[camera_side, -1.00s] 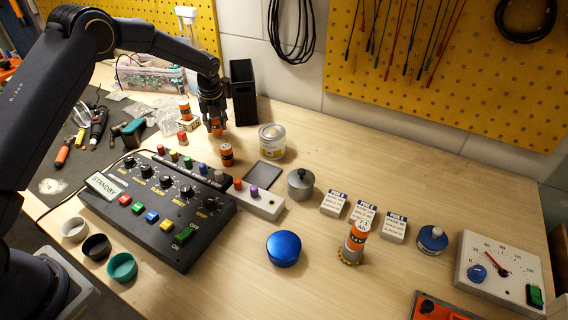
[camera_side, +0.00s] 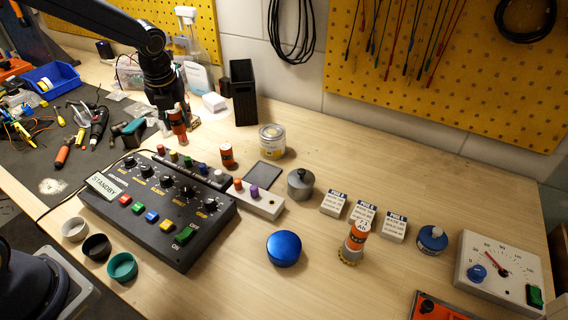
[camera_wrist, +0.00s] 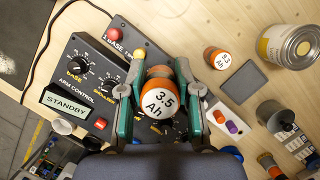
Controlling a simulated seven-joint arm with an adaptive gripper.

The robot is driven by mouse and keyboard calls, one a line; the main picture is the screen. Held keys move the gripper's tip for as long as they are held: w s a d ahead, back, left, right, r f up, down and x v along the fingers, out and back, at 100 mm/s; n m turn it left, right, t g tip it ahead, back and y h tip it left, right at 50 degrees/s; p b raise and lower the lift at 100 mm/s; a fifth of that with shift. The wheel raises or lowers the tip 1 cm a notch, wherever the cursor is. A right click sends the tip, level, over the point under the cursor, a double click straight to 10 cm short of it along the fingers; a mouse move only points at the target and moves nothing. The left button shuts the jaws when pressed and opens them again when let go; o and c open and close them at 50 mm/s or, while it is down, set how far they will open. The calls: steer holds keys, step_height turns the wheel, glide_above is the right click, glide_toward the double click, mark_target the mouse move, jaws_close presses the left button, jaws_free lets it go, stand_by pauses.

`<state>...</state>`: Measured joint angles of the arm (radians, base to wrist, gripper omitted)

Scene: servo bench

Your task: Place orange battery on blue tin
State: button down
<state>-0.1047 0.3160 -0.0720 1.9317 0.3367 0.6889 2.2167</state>
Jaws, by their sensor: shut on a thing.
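My gripper (camera_wrist: 156,92) is shut on an orange battery marked 3.5 Ah (camera_wrist: 158,97), its marked end facing the wrist camera. In the side view my gripper (camera_side: 172,103) holds this battery (camera_side: 177,126) nearly upright, beyond the back left of the control box. The blue tin (camera_side: 284,248) stands on the open wood at the front middle, well to the right of my gripper. Another orange battery (camera_side: 227,155) stands behind the control box; a further one (camera_side: 357,237) stands in a brass-coloured ring.
The black control box (camera_side: 160,205) lies left of the tin. A grey lidded pot (camera_side: 300,184), a paint can (camera_side: 272,140) and several white fuse boxes (camera_side: 364,214) stand behind it. A tall black bin (camera_side: 243,92) is at the back. Wood around the tin is clear.

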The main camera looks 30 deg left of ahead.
steer(key=s+d+f+m, duration=0.1)
steer(key=s+d+m, duration=0.2)
steer(key=d, duration=0.3)
steer(key=s+d+f+m+h, duration=0.1)
steer(key=s+d+m, duration=0.1)
steer(key=d, duration=0.3)
steer(key=s+d+f+m+h, duration=0.1)
steer(key=s+d+m, duration=0.2)
steer(key=d, duration=0.3)
steer(key=shift+s+d+m+t, duration=0.35)
steer(key=shift+m+t, duration=0.05)
steer(key=shift+m, duration=0.1)
steer(key=s+d+r+m+g+h, duration=0.1)
steer(key=s+d+r+m, duration=0.3)
steer(key=s+d, duration=0.15)
steer(key=s+d+r+m+h, duration=0.25)
steer(key=s+d+m, duration=0.2)
steer(key=s, duration=0.25)
glide_above(292, 242)
steer(key=s, duration=0.1)
steer(key=shift+y, duration=0.45)
steer(key=f, duration=0.5)
steer(key=a+f, duration=0.1)
steer(key=f, duration=0.2)
steer(key=shift+f, duration=0.25)
steer(key=shift+x, duration=1.9)
steer(key=shift+s+a+f, duration=0.15)
steer(key=shift+s+a, duration=0.05)
steer(key=c, duration=0.8)
jaws_free()
